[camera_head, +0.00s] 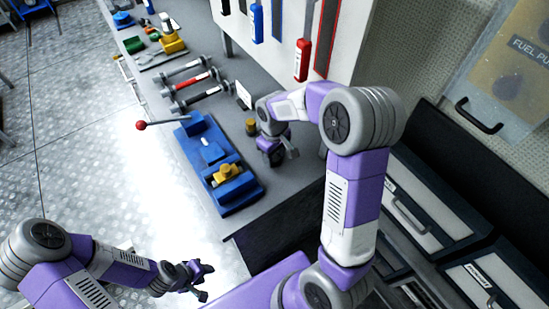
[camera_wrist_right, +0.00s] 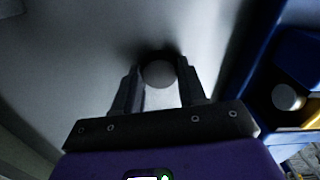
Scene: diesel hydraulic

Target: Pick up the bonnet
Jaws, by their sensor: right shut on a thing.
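My right gripper (camera_head: 277,156) reaches down at the bench top, just right of the blue fixture. In the right wrist view its two fingers (camera_wrist_right: 161,88) are closed against a round-ended grey piece, which I take to be the bonnet (camera_wrist_right: 160,73). Its lower part is hard to make out, and in the head view the gripper hides it. I cannot tell whether it touches the bench. My left gripper (camera_head: 203,281) hangs over the floor in front of the bench, its fingers apart and empty.
The blue fixture (camera_head: 238,199) holds a yellow part (camera_head: 227,172) and has a red-knobbed lever (camera_head: 141,125). A brass cylinder (camera_head: 250,127) stands close behind my right gripper. Shafts (camera_head: 195,92) lie farther back. Tools hang on the panel (camera_head: 303,60). Drawers (camera_head: 420,205) are right.

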